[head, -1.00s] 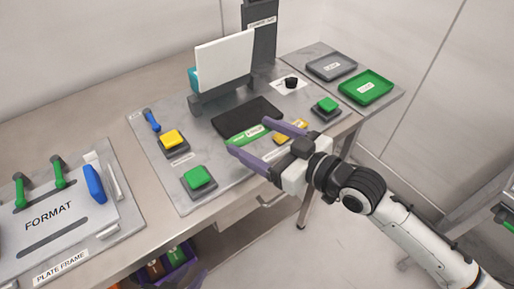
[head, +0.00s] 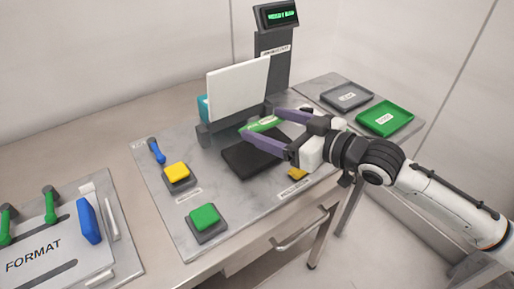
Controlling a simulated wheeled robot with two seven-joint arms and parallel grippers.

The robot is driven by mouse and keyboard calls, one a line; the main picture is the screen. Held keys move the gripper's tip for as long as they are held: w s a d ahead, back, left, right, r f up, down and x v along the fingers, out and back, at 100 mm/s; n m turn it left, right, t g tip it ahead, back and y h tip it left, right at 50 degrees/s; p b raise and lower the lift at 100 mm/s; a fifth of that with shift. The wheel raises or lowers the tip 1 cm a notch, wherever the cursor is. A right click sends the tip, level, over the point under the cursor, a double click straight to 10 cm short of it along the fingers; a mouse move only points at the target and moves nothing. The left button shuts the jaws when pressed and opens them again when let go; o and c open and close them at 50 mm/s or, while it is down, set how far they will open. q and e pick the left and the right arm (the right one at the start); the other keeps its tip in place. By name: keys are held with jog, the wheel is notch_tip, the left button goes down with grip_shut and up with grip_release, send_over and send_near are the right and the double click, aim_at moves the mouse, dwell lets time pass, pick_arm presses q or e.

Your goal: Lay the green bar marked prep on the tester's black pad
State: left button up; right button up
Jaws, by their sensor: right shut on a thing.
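The green bar (head: 264,124) with a pale label is between the purple fingers of my right gripper (head: 262,123), which is shut on it. The label's wording is too small to read. The tester's black pad (head: 247,160) lies on the grey plate, bare on its near side. The bar shows at the pad's far side, below the white upright panel (head: 237,90); I cannot tell whether it touches the pad. The fingers and gripper body hide part of the pad's right side. My left gripper is not in view.
A dark display (head: 280,15) with green lettering stands behind. Yellow (head: 177,170) and green (head: 204,216) buttons and a blue handle (head: 156,151) are at left. A dark tray (head: 347,97) and a green tray (head: 385,119) stand right. The FORMAT plate (head: 45,250) is front left.

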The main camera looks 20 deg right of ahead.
jog(key=shift+a+f+b, duration=0.1)
jog(key=shift+f+b, duration=0.3)
jog(key=shift+f, duration=2.7)
jog(key=shift+f, duration=0.15)
jog(key=o, duration=1)
jog(key=p+v, duration=0.1)
jog(key=v, duration=1.1)
